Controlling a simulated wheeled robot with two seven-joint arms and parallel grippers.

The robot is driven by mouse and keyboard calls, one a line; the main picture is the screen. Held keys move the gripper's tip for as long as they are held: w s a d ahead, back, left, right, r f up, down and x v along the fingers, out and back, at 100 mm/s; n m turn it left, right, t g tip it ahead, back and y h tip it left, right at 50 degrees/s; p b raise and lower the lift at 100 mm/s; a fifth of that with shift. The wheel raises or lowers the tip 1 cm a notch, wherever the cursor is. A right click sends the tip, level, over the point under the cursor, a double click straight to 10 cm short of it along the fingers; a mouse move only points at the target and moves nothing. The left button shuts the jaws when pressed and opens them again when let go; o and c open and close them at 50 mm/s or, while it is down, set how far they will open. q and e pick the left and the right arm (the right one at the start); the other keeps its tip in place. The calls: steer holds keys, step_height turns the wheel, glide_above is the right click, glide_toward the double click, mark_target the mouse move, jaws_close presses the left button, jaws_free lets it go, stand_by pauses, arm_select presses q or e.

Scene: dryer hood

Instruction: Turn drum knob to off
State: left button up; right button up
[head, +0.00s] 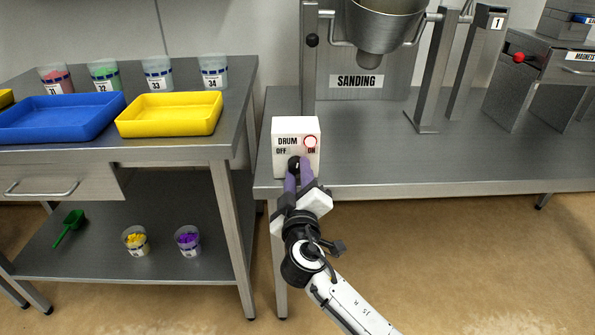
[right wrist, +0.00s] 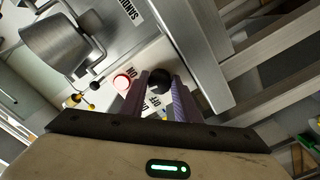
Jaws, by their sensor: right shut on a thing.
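The drum control box (head: 288,128) is white and stands at the front left corner of the right-hand steel table. It carries the words DRUM, OFF and ON and a lit round red lamp (head: 311,142). The lamp also shows in the right wrist view (right wrist: 122,83). The black drum knob (head: 294,164) sits on the lower front of the box, partly hidden by my fingers; it also shows in the right wrist view (right wrist: 160,80). My right gripper (head: 298,172) has its purple fingers on either side of the knob, shut on it. My left gripper is not in view.
The steel drum (head: 384,22) labelled SANDING stands behind the box. The left table holds a blue tray (head: 60,118), a yellow tray (head: 170,115) and several labelled cups. The right-hand table top (head: 380,160) is clear in front of the drum.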

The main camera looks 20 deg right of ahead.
steer(key=n+p, duration=0.1)
steer(key=n, duration=0.2)
steer(key=shift+r, duration=0.1)
steer(key=n+p, duration=0.1)
steer(key=n, duration=0.1)
steer(key=shift+n, duration=0.4)
steer(key=n+p, duration=0.2)
steer(key=n, duration=0.1)
steer(key=shift+r+n, duration=0.1)
steer(key=shift+n, duration=0.3)
steer(key=shift+n+p, duration=0.45)
steer(key=shift+n, duration=0.45)
steer(key=o, duration=1.1)
steer(key=shift+c, duration=0.2)
steer(key=v, duration=1)
steer(key=shift+s, duration=0.2)
